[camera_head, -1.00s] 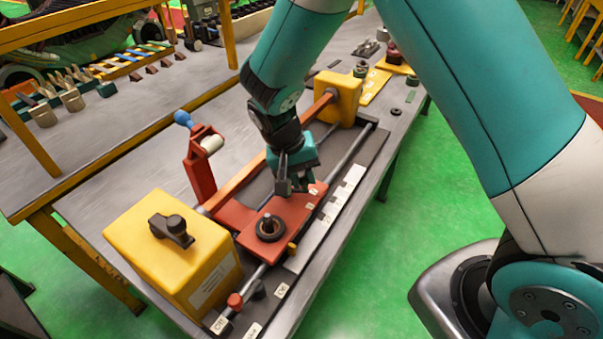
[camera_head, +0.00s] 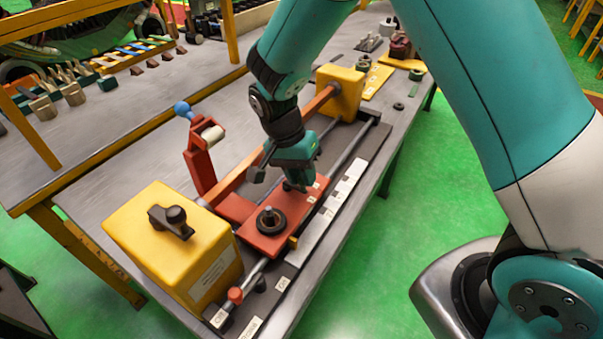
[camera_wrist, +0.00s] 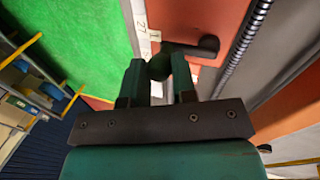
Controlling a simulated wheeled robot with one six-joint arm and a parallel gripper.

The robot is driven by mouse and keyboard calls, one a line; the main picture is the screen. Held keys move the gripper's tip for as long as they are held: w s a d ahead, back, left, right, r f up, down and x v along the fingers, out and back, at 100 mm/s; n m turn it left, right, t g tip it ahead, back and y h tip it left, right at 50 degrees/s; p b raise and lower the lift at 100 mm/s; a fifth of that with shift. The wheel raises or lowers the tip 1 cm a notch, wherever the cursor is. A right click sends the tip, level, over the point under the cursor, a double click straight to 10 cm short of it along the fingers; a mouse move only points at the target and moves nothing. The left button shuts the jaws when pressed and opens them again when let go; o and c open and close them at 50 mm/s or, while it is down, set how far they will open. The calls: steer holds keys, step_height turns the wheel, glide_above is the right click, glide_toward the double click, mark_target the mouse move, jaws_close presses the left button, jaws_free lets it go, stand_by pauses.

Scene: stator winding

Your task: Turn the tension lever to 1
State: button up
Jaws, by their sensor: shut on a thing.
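My gripper (camera_wrist: 160,72) points down at the red carriage plate (camera_head: 262,238) of the winding bench. In the wrist view its two green fingers are closed around a dark rounded knob (camera_wrist: 160,66), which looks like the end of the tension lever. In the head view my gripper (camera_head: 293,186) is low over the plate's far half and hides most of the lever. The lever's exact angle is hard to tell.
A dark ring with a post (camera_head: 271,220) stands on the plate's near half. A yellow box with a black knob (camera_head: 172,244) is at the near left, and a red post with a blue-tipped crank (camera_head: 199,160) stands behind. A metal rod and white scale (camera_head: 325,213) run alongside.

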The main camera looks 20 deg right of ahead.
mark_target(294, 197)
steer(key=shift+r, duration=0.1)
steer(key=o, duration=0.9)
steer(key=b+v, duration=0.2)
steer(key=v, duration=1.5)
steer(key=shift+r, duration=0.15)
steer(key=s+r+n+t+y, duration=0.1)
steer(key=s+n+y, duration=0.5)
steer(key=s+n, duration=1)
steer(key=s+t, duration=0.1)
steer(key=s, duration=0.6)
steer(key=shift+d+r+y, duration=0.2)
steer(key=shift+r+y, duration=0.1)
